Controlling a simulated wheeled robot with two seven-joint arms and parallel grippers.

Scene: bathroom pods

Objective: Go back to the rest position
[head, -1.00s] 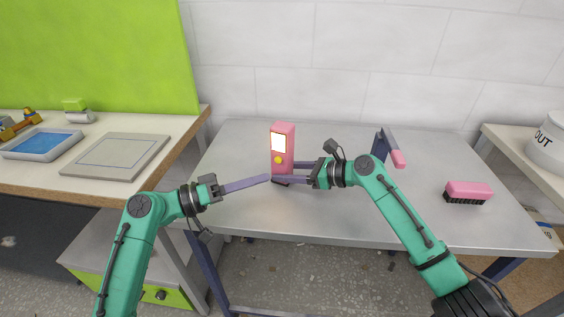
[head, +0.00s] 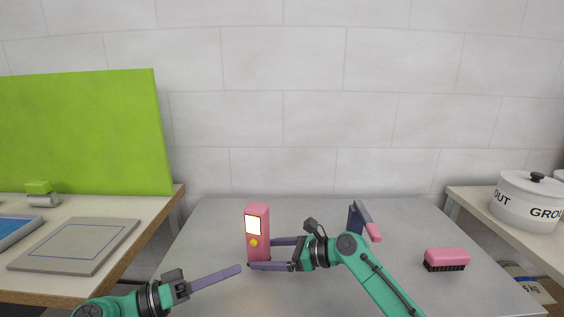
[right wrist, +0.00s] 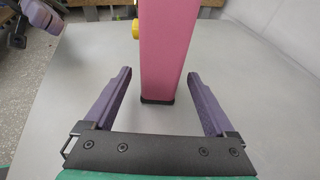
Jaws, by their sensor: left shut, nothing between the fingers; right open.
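My left gripper (head: 238,269) is shut and empty, left of a pink upright device and in front of it in the head view. The pink device (head: 257,213) has a lit screen and a yellow button and stands on the grey table. My right gripper (head: 262,254) is open beside the device, its fingers pointing left. In the right wrist view, the device (right wrist: 166,50) stands upright beyond and between the open fingers (right wrist: 160,88), apart from both. Part of the left gripper (right wrist: 62,16) shows at the top left there.
The grey table (head: 310,215) also holds a pink brush (head: 446,257) and a dark blue stand with a pink end (head: 362,221). A left counter holds a grey tray (head: 78,246). A white pot (head: 528,200) stands on the right counter. The table's back is mostly clear.

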